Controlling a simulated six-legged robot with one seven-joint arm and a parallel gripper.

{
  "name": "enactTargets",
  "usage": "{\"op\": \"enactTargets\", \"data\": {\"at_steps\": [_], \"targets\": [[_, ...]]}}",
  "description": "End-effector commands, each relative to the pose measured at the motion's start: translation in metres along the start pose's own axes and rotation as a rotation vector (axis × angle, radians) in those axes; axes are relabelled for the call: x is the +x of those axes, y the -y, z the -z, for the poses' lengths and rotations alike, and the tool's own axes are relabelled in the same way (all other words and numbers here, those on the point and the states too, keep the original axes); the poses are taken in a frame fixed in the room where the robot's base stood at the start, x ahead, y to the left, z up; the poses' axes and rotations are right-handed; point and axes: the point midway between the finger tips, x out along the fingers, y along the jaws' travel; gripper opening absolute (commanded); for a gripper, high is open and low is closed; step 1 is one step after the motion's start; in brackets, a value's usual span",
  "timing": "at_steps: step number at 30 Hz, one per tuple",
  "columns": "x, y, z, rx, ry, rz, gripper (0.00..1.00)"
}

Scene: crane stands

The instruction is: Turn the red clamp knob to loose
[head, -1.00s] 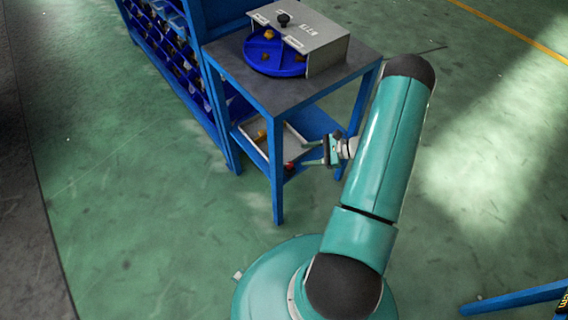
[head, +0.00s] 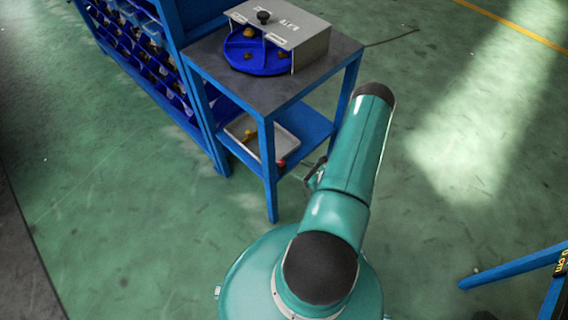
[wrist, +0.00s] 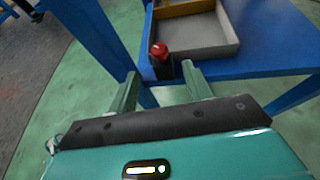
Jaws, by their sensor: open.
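The red clamp knob (wrist: 159,51) sits on a dark base at the front edge of the blue stand's lower shelf, beside a tray. It also shows as a small red spot in the head view (head: 281,163). My gripper (wrist: 157,82) is open, its two green fingers pointing toward the knob. In the wrist view the knob appears beyond and between the fingertips, apart from them. In the head view my gripper (head: 308,178) is partly hidden by my arm, just right of the knob.
A grey tray (wrist: 222,48) with a yellow item lies on the lower shelf (wrist: 262,50). The stand's top (head: 262,92) carries a grey box (head: 310,45) and a blue round tray (head: 258,64). A blue bin rack (head: 150,60) stands left.

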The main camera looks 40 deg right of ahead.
Motion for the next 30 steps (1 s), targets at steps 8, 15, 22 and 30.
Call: {"op": "enactTargets", "data": {"at_steps": [8,15,22,30], "targets": [[0.057,-0.004,-0.001,-0.003,0.002,-0.007,0.50],[0.084,-0.005,-0.003,-0.004,0.002,-0.007,0.50],[0.086,-0.004,-0.003,-0.003,0.001,-0.006,0.50],[0.086,-0.004,-0.003,-0.003,0.001,-0.006,0.09]]}}
